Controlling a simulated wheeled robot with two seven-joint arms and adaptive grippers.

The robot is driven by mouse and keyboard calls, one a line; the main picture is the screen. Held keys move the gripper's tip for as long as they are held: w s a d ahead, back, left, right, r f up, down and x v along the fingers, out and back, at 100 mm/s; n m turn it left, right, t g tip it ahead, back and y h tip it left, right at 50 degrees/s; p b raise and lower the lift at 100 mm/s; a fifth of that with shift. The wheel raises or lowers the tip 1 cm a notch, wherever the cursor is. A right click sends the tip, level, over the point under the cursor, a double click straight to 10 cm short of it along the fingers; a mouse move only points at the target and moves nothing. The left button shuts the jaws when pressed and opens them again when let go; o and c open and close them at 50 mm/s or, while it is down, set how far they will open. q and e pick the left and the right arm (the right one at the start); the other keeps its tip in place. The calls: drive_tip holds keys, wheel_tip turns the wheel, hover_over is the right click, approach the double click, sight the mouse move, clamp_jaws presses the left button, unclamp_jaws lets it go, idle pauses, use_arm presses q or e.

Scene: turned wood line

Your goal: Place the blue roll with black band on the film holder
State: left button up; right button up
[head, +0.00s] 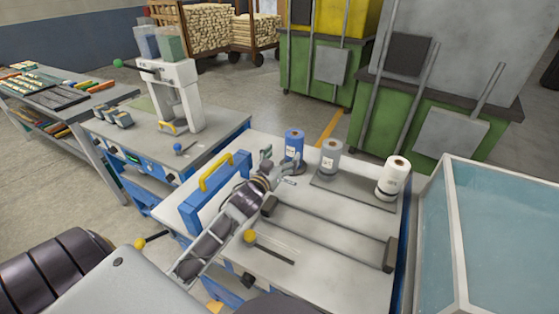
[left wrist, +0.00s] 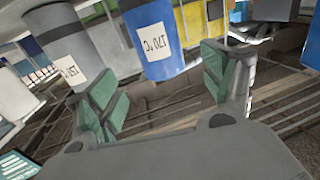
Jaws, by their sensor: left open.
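The blue roll (head: 293,143) stands upright at the back of the white table, with a white label; its lower end is dark and partly hidden by my gripper. My left gripper (head: 279,167) is open just in front of it, its green-padded fingers spread. In the left wrist view the blue roll (left wrist: 152,38) shows beyond and between the open fingers (left wrist: 165,88), apart from them as far as I can tell. What looks like the film holder (head: 325,236), a long low frame with dark end blocks, lies empty on the tabletop. My right gripper is out of view.
A blue device with a yellow handle (head: 216,172) is left of my arm. A glass-walled case (head: 500,235) borders the right side.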

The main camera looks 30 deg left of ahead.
use_arm(q)
drive_tip(key=shift+s, duration=0.9)
